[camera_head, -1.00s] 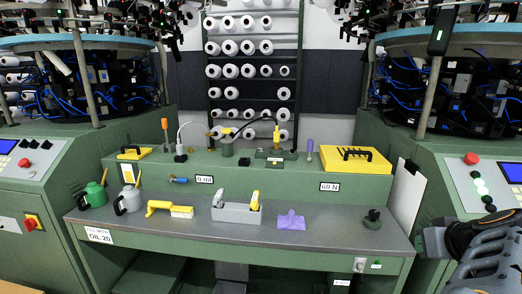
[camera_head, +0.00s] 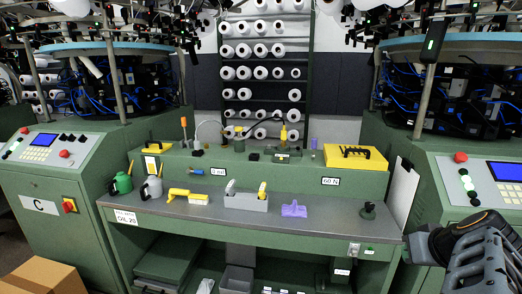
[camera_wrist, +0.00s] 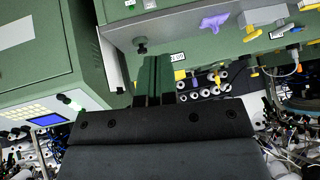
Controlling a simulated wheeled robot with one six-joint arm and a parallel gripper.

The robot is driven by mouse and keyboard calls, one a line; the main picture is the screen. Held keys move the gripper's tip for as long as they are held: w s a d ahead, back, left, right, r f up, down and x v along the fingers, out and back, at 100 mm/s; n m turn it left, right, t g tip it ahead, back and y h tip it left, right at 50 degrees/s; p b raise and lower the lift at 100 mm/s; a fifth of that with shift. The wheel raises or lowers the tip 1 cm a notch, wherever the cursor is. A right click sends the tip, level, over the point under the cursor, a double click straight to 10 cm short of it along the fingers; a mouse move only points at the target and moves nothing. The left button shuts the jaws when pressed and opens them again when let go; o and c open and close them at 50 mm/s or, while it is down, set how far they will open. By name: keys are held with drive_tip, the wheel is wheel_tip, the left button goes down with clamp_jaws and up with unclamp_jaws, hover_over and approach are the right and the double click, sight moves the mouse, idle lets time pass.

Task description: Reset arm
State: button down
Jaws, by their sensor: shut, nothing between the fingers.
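My arm is at the lower right of the head view, with the dark, rounded wrist end beside the right end of the workbench (camera_head: 330,232). In the wrist view, my gripper (camera_wrist: 153,62) shows as two dark green fingers lying close together, shut and empty. They are apart from the bench and touch nothing that I can see. The wrist view shows the scene turned over, with the bench and its goods at the upper right and a machine cabinet (camera_wrist: 45,95) on the left.
The bench holds a grey bin (camera_head: 245,203), a yellow-handled brush (camera_head: 188,196), a purple cloth (camera_head: 294,209), a small dark green object (camera_head: 368,210) and oil cans (camera_head: 121,184). A clipboard (camera_head: 402,190) hangs at its right end. A cardboard box (camera_head: 45,277) is at lower left.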

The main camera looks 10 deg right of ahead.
drive_tip(key=a+r+n+g+p, duration=0.1)
drive_tip(key=a+n+g+p, duration=0.2)
drive_tip(key=a+p, duration=0.8)
drive_tip(key=a+g, duration=0.1)
drive_tip(key=a, duration=1)
drive_tip(key=shift+a+y+p, duration=0.3)
drive_tip(key=shift+a, duration=0.05)
